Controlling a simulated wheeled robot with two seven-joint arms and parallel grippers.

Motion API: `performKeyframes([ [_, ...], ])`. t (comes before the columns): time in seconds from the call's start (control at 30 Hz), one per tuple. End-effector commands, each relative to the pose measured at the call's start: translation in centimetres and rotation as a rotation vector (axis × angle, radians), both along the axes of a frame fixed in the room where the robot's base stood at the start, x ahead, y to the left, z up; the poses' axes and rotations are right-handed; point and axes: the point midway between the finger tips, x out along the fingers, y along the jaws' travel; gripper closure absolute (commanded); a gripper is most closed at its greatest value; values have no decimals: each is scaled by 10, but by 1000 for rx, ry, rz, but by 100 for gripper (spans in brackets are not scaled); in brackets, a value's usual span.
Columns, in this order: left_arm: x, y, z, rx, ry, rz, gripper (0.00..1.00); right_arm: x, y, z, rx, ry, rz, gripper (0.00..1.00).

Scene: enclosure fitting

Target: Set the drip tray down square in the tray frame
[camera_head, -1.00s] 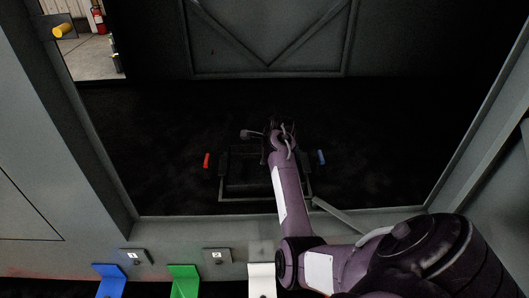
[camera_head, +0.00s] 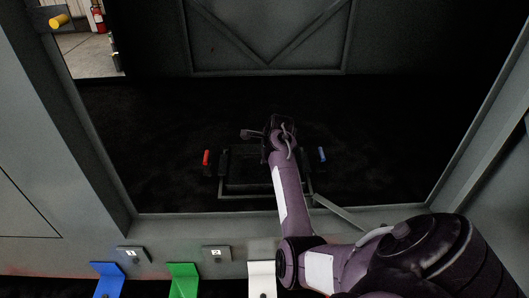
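A dark, flat tray-like piece (camera_head: 247,172), which I take for the drip tray, lies low on the black enclosure floor within a thin grey-edged frame (camera_head: 242,197). A red block (camera_head: 206,157) stands at its left and a blue block (camera_head: 322,154) at its right. Dark on dark, I cannot tell whether the tray is seated or square in the frame. My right arm reaches in from the lower right across the frame. My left gripper is out of view.
Grey enclosure walls rise on both sides, with a front sill (camera_head: 180,228) below. Blue (camera_head: 108,279), green (camera_head: 184,279) and white (camera_head: 262,278) brackets line the front. A yellow knob (camera_head: 59,20) is at upper left. The floor around the frame looks clear.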

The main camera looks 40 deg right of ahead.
Motion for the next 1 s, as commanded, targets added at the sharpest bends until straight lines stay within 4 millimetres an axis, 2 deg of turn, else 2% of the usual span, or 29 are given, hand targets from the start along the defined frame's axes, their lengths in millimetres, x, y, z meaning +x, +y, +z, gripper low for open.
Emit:
performKeyframes([
  [0.43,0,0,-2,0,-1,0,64,1,-1,-6,-2,-5,-1,100],
  [0.47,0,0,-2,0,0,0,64,1,-1,-6,-2,-5,-1,84],
  [0.63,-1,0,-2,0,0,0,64,1,0,-6,-1,-3,0,62],
  [1.0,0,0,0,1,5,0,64,-1,0,-7,2,2,-1,62],
])
